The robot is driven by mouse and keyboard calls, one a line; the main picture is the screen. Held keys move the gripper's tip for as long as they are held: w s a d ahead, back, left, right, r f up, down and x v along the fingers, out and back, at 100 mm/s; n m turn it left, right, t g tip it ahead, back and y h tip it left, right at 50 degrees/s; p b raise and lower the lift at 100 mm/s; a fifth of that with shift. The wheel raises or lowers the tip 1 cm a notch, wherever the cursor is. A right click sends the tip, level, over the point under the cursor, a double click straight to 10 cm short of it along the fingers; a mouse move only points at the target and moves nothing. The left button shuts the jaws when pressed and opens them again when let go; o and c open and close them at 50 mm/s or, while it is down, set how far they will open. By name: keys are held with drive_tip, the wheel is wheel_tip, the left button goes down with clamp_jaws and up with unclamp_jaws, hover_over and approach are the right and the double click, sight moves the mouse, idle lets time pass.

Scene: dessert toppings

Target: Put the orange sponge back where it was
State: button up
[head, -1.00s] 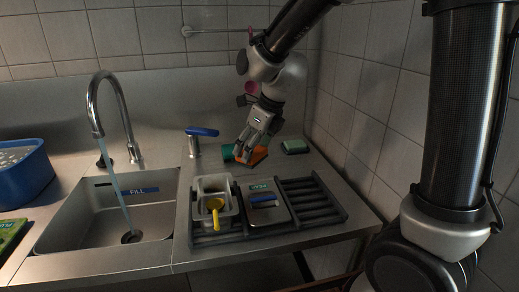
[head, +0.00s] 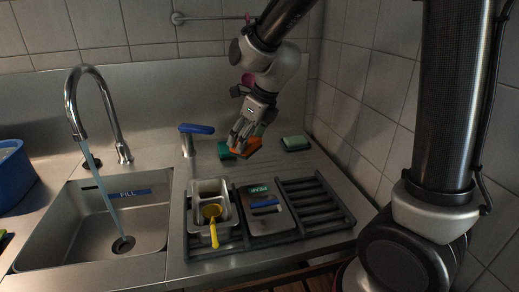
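An orange sponge (head: 252,147) is at the tips of my gripper (head: 244,142), above the steel counter behind the rack. The sponge looks tilted, and my gripper's fingers are around its upper left side. The fingers hide part of the sponge. A green-teal sponge (head: 225,151) lies on the counter just left of it. A pale green sponge (head: 295,143) lies to the right, apart from my gripper.
A blue-handled lever (head: 196,129) stands left. Water runs from the faucet (head: 70,105) into the sink (head: 60,225).

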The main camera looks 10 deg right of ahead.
drive_tip(key=shift+f, duration=2.9)
drive_tip(key=shift+w+d+f, duration=0.1)
drive_tip(key=shift+w+f, duration=0.05)
drive_tip(key=shift+f, duration=0.05)
drive_tip(key=w+d, duration=0.2)
drive_tip(key=w, duration=0.3)
drive_tip(key=w+d, duration=0.3)
drive_tip(key=w, duration=0.2)
drive_tip(key=w+d, duration=0.3)
drive_tip(key=w, duration=0.2)
drive_tip(key=shift+w+f, duration=0.1)
drive_tip(key=shift+w, duration=0.1)
drive_tip(key=shift+w+d, duration=0.1)
drive_tip(key=shift+w, duration=0.05)
wheel_tip(320, 180, down, 4)
drive_tip(key=shift+r, duration=0.25)
drive_tip(key=o, duration=0.9)
drive_tip(key=shift+c, duration=0.2)
drive_tip(key=shift+o, duration=0.3)
